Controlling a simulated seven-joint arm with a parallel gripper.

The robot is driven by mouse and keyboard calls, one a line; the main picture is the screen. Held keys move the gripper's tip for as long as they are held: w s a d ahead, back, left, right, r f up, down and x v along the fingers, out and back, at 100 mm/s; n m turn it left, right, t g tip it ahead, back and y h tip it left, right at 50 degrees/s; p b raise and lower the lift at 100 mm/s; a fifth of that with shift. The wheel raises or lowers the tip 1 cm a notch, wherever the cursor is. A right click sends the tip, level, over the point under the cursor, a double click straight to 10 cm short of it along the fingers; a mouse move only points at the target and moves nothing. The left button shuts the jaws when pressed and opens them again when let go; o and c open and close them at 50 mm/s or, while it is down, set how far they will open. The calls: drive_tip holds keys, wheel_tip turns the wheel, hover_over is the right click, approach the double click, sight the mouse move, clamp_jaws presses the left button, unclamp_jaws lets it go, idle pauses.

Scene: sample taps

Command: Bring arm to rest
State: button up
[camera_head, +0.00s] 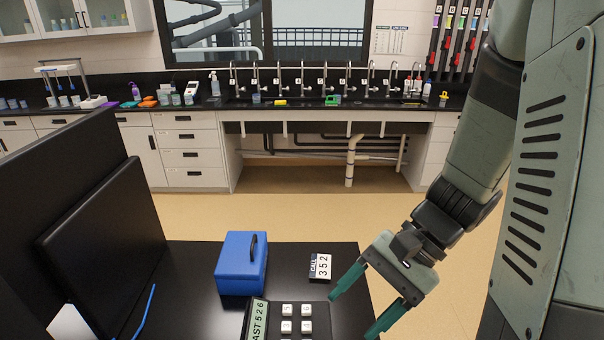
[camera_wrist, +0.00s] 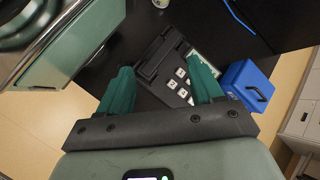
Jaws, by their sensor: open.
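My gripper (camera_head: 362,304) hangs over the right edge of the black desk in the head view, its green fingers apart and nothing between them. In the wrist view my gripper (camera_wrist: 160,92) is also open and empty, with a keypad device (camera_wrist: 176,74) beyond the fingers. My arm comes down from the upper right.
A blue box (camera_head: 240,264) with a dark handle and a card reading "352" (camera_head: 320,267) are on the black desk (camera_head: 190,262). A dark monitor (camera_head: 105,250) stands at left. Beyond open floor (camera_head: 300,212), a counter (camera_head: 215,104) holds several taps and bottles.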

drive_tip(key=s+d+r+n+t+h, duration=0.1)
drive_tip(key=s+r+n+t+h, duration=0.1)
drive_tip(key=r, duration=0.6)
drive_tip(key=s+d+r+n+t+h, duration=0.1)
drive_tip(key=r+n+t+h, duration=0.4)
drive_tip(key=r, duration=0.4)
drive_tip(key=shift+s+d+r+n+t+h, duration=0.15)
drive_tip(key=shift+s+r+n+t+h, duration=0.2)
drive_tip(key=shift+t, duration=0.45)
